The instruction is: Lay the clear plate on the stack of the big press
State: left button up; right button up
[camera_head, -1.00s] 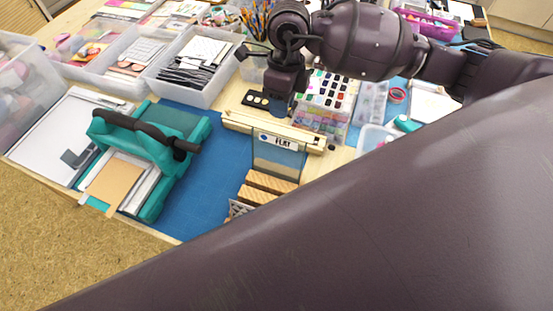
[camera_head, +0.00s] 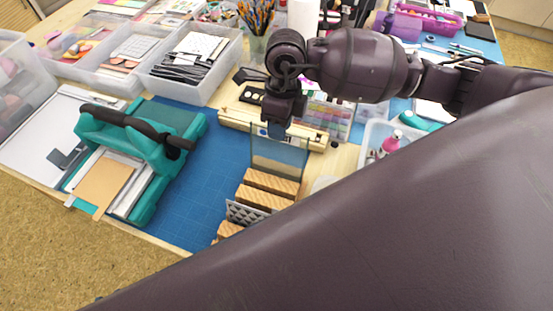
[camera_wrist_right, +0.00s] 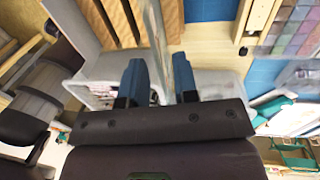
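The clear plate (camera_head: 282,158) stands upright in a slotted wooden rack (camera_head: 268,188) on the blue mat. My right gripper (camera_head: 272,130) is at its top edge, pointing down, and covers its label. In the right wrist view my right gripper (camera_wrist_right: 160,82) is open, with the clear plate (camera_wrist_right: 181,65) between its fingers, nearer the right one. The big press (camera_head: 150,140) is teal with a dark handle, left of the rack. Its stack (camera_head: 103,185), a tan board over white layers, sticks out at the front. My left gripper is not in view.
A wooden rail (camera_head: 232,118) lies behind the plate. A clear bin of dark-edged sheets (camera_head: 190,68) stands behind the press. A patterned grey plate (camera_head: 243,213) sits at the rack's front. Blue mat (camera_head: 200,190) is bare between press and rack. My dark arm hides the lower right.

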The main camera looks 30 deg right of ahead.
jog(key=shift+c, duration=0.2)
grip_shut()
jog(key=shift+r, duration=0.1)
notch_tip(320, 180, up, 7)
jog(key=d+p, duration=0.1)
jog(key=p, duration=0.2)
jog(key=shift+w+r+p, duration=0.15)
jog(key=shift+w+p, duration=0.25)
jog(key=shift+w, duration=0.05)
